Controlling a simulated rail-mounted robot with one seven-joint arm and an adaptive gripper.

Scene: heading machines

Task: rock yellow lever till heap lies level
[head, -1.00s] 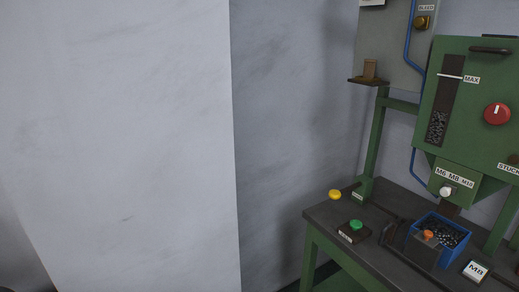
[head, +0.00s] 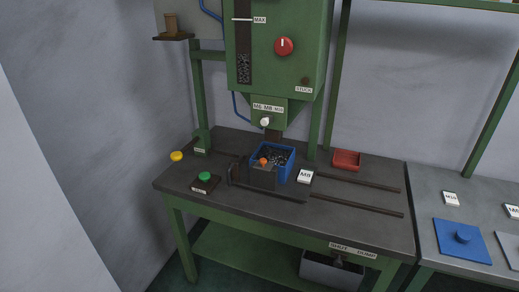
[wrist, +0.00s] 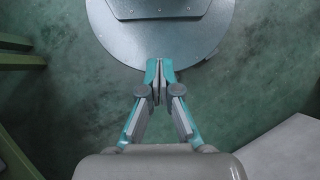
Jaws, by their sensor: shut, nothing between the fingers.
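The yellow lever's round knob (head: 176,156) sticks out at the left end of the workbench, beside the foot of a green post; its arm is hard to make out. A blue bin (head: 292,163) stands on the bench under the hopper's spout. A heap of dark metal parts (head: 277,157) lies in it; its exact slope is too small to tell. An orange knob (head: 263,161) on a dark block stands in front of the bin. My gripper (wrist: 158,64) shows only in the wrist view, shut and empty above the green floor, away from the bench.
The green hopper (head: 268,60) with a red dial hangs above the bin. A green button (head: 204,176) sits near the bench's front left. A red tray (head: 347,160), an M8 card (head: 305,177) and rails lie to the right. A pale wall (head: 40,190) closes the left.

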